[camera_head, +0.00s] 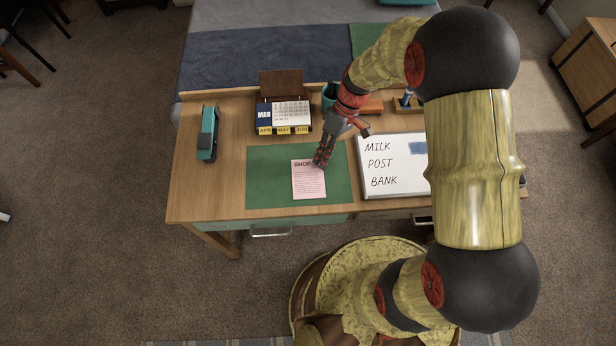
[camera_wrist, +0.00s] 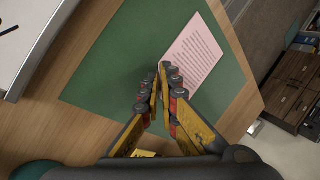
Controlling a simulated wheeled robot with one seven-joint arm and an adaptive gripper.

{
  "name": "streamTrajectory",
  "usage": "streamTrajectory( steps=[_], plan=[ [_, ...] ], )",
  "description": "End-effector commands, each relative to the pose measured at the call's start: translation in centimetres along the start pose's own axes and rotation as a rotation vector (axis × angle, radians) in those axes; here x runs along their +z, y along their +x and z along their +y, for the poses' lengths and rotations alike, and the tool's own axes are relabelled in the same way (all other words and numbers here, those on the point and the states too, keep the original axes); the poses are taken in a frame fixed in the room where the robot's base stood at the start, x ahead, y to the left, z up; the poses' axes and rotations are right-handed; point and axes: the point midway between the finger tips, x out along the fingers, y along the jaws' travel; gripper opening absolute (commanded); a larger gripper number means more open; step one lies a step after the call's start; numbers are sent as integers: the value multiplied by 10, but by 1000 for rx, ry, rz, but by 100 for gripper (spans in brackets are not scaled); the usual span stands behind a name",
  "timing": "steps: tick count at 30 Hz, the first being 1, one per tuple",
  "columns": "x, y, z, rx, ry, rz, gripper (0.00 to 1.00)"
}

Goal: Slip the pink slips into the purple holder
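A pink slip (camera_head: 308,184) with a dark printed heading lies on the green blotter (camera_head: 268,180). It also shows in the wrist view (camera_wrist: 194,55), looking flat. My gripper (camera_head: 320,163) is over the slip's upper right corner. In the wrist view my gripper (camera_wrist: 160,72) has its fingertips drawn together at the slip's near edge. I cannot tell whether any paper is between them. Only one slip is clearly visible. I see no purple holder in either view; my arm hides part of the desk's right side.
A desk calendar (camera_head: 291,115) stands behind the blotter, with a teal cup (camera_head: 328,92) to its right. A teal stapler (camera_head: 208,133) is at the left. A whiteboard (camera_head: 392,166) lies right of the blotter. The blotter's left part is clear.

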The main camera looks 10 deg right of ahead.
Motion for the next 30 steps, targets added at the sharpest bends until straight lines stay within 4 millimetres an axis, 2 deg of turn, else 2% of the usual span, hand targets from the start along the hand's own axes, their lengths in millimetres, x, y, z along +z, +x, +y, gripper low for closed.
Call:
streamTrajectory(
  steps=[11,17,20,29,30],
  plan=[
    [0,-2,-1,0,0,0,0],
    [0,-16,-8,0,0,0,0],
    [0,-31,-16,1,-1,1,0],
    [13,-63,-91,2,-5,0,0],
    [16,-61,-102,0,-4,-2,0]
  ],
)
